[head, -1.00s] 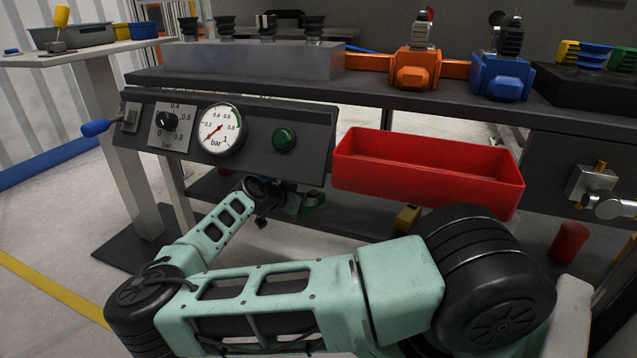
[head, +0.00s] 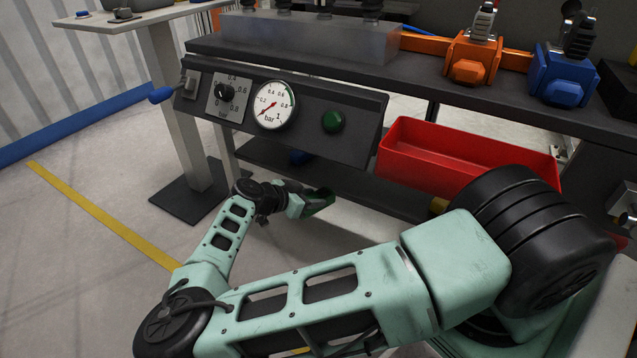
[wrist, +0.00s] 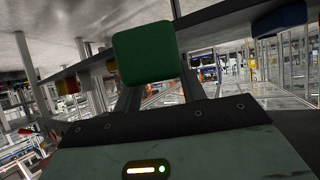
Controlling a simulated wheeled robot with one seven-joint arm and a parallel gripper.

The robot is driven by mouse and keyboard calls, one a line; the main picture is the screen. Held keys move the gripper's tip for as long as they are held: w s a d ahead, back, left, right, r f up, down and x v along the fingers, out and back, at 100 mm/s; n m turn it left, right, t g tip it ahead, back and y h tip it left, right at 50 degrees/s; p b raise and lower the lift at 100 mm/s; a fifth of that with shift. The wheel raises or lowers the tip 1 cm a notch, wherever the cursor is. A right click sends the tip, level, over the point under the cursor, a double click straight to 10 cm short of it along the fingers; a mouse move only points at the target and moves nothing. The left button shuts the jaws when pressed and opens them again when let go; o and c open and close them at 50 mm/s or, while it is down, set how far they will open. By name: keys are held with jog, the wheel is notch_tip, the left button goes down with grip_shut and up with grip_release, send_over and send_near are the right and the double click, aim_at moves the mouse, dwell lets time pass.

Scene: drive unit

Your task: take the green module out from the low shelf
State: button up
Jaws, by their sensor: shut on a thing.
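The green module (wrist: 145,53) is a dark green block with rounded corners. In the wrist view it sits between the two fingers of my gripper (wrist: 155,88), which is shut on it. In the head view my gripper (head: 318,203) is in front of the low shelf (head: 345,185), below the gauge panel, with a dark green bit of the module at its tip. The module is mostly hidden there by the gripper. I cannot tell from the head view whether the module is fully clear of the shelf's front edge.
A panel with a dial gauge (head: 273,105) and a green button (head: 333,122) hangs above my gripper. A red bin (head: 430,158) hangs to its right. Open floor (head: 90,260) with a yellow line is at left.

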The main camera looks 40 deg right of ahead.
jog(key=s+a+r+p, duration=0.1)
jog(key=s+a+p, duration=0.3)
jog(key=a, duration=0.6)
jog(key=s+a+r+p, duration=0.1)
jog(key=s+a+p, duration=0.3)
jog(key=a, duration=0.6)
jog(key=shift+s+a+p, duration=0.3)
jog(key=shift+p, duration=0.1)
jog(key=shift+r, duration=0.1)
